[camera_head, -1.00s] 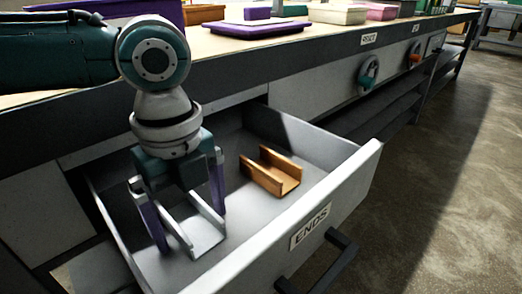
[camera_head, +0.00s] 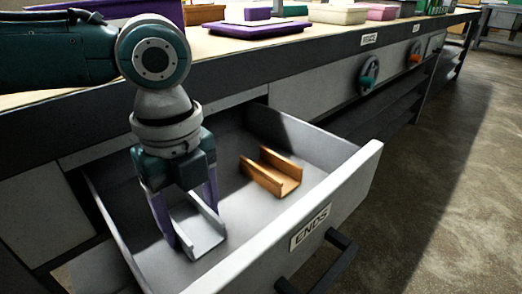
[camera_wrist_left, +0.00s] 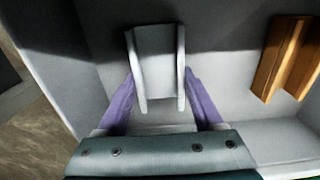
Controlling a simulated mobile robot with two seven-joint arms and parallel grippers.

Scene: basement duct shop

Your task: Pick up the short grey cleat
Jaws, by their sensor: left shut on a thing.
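The short grey cleat (camera_head: 201,238), a U-shaped channel, lies in the open drawer marked ENDS (camera_head: 318,214). It also shows in the left wrist view (camera_wrist_left: 156,62). My left gripper (camera_head: 196,222) points down into the drawer with its purple fingers on either side of the cleat. In the left wrist view the fingers (camera_wrist_left: 158,92) are closed against the cleat's two side walls. The cleat appears to rest on the drawer floor; a gap below it cannot be made out. My right gripper is not in view.
An orange-brown channel (camera_head: 271,174) lies in the drawer to the right of the grey cleat. The drawer's front wall and black handle (camera_head: 331,262) stand nearer. The workbench top (camera_head: 210,43) above holds several trays and blocks. Drawer floor around the orange channel is clear.

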